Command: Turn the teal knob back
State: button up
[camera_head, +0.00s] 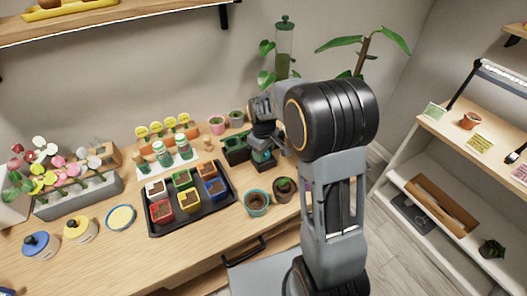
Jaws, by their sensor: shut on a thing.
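My arm reaches over the right part of the wooden bench. My gripper (263,160) points down at the bench's back right, beside a dark green box (236,147). It is shut on the teal knob, of which a small teal patch (262,155) shows at the fingers. The rest of the knob is hidden by the gripper and my arm. How far the knob is turned cannot be told.
A black tray (192,225) of coloured pots stands left of my gripper. A teal-rimmed pot (257,202) and a dark pot (284,188) stand in front of it. Small pots (217,125) are behind. A white shelf unit (440,190) stands at the right.

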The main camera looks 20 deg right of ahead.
jog(key=o, duration=0.9)
jog(key=shift+r, duration=0.1)
notch_tip(320, 180, up, 14)
jog(key=shift+f, duration=0.15)
dwell(0.6)
jog(key=s+m+t, duration=0.1)
jog(key=s+m, duration=0.1)
jog(key=s, duration=0.4)
jog(key=s+f+m+t, duration=0.1)
jog(key=s+m, duration=0.1)
jog(key=s, duration=0.4)
jog(key=s+f+m+t, duration=0.1)
jog(key=s+m, duration=0.2)
jog(key=s, duration=0.2)
jog(key=shift+s+f+t, duration=0.25)
jog(key=shift+s+t, duration=0.05)
jog(key=shift+s, duration=0.1)
